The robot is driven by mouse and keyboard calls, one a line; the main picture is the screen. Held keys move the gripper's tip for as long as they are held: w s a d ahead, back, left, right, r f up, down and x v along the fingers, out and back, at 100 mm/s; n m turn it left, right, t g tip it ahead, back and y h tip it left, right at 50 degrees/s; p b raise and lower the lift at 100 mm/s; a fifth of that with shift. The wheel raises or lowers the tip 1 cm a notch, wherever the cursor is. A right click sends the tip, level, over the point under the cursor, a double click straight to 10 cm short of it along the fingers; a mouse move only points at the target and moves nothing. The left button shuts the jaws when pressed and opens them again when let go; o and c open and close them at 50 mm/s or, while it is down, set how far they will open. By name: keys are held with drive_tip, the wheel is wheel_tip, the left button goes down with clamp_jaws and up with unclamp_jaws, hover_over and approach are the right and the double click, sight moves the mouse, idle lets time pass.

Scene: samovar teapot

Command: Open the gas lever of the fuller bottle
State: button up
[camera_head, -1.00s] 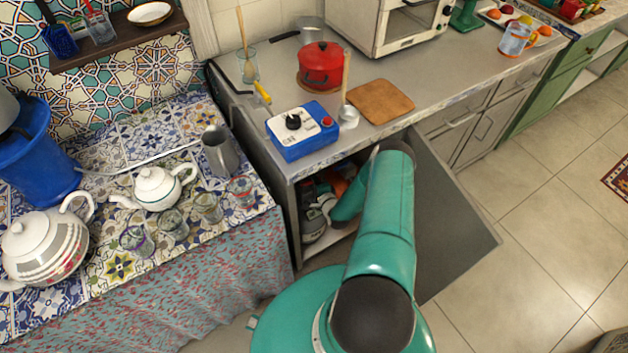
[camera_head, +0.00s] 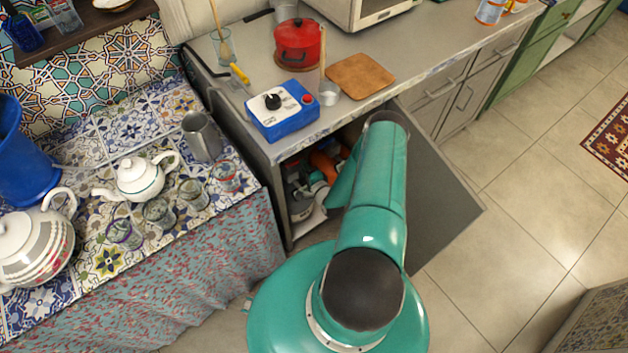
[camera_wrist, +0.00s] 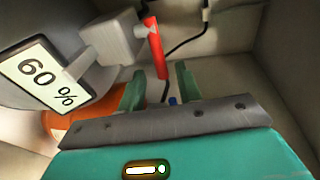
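The red lever's lower end lies just beyond and between the fingertips in the picture; I cannot tell any contact. An orange surface (camera_wrist: 65,125) shows partly behind my gripper. In the head view orange (camera_head: 323,165) and pale shapes show inside the cabinet; my arm hides my gripper there.
The cabinet's open door (camera_head: 440,215) stands right of my arm, and the counter (camera_head: 350,100) is above. A dark hose (camera_wrist: 190,40) runs along the cabinet's inside. A tiled table (camera_head: 95,225) with teapots and glasses stands left.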

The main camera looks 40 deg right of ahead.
sight(295, 163)
drive_tip(key=v, duration=0.8)
drive_tip(key=shift+s, duration=0.3)
drive_tip(key=shift+r, duration=0.1)
drive_tip(key=o, duration=0.7)
drive_tip(key=shift+a+n, duration=0.1)
drive_tip(key=shift+n, duration=0.2)
drive_tip(key=shift+c, duration=0.2)
drive_tip(key=o, duration=0.7)
drive_tip(key=n, duration=0.1)
drive_tip(key=f+n, duration=0.1)
drive_tip(key=n, duration=0.1)
drive_tip(key=shift+a+f, duration=0.1)
drive_tip(key=shift+a, duration=0.1)
drive_tip(key=shift+o, duration=0.5)
drive_tip(key=n, duration=0.2)
drive_tip(key=shift+a+f+n, duration=0.1)
drive_tip(key=shift+f+n, duration=0.15)
drive_tip(key=shift+n, duration=0.05)
drive_tip(key=w+n, duration=0.4)
drive_tip(key=w+d+n+t, duration=0.1)
drive_tip(key=w+n, duration=0.3)
drive_tip(key=w, duration=0.1)
drive_tip(key=w+f+n+t, duration=0.1)
drive_tip(key=w+n, duration=0.2)
drive_tip(key=w, duration=0.1)
drive_tip(key=shift+w+d+n, duration=0.3)
drive_tip(key=shift+n, duration=0.1)
